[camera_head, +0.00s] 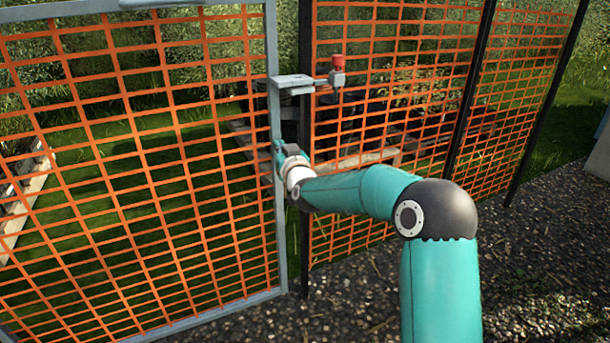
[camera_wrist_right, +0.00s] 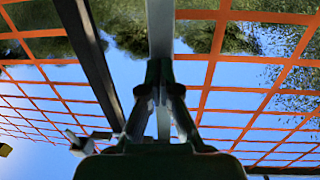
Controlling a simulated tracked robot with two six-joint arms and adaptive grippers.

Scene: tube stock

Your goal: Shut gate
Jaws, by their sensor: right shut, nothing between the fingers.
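The gate (camera_head: 279,220) is a grey metal frame filled with orange mesh, on the left of the head view. Its free edge stands close beside a dark post (camera_head: 305,240), with a narrow gap showing between them. A grey latch box (camera_head: 292,83) sits at that edge, with a bar reaching right to a red-topped piece (camera_head: 337,72). I cannot tell whether it is engaged. My right gripper (camera_head: 278,148) is shut and empty at the gate's edge upright, below the latch. In the wrist view its fingers (camera_wrist_right: 160,72) overlap the grey upright (camera_wrist_right: 161,25); contact is unclear.
Fixed orange mesh fence panels (camera_head: 400,95) on dark posts continue to the right. Dark gravel (camera_head: 540,250) covers the ground on my side and looks clear. Behind the mesh are grass, bushes and wooden bed edging (camera_head: 365,158).

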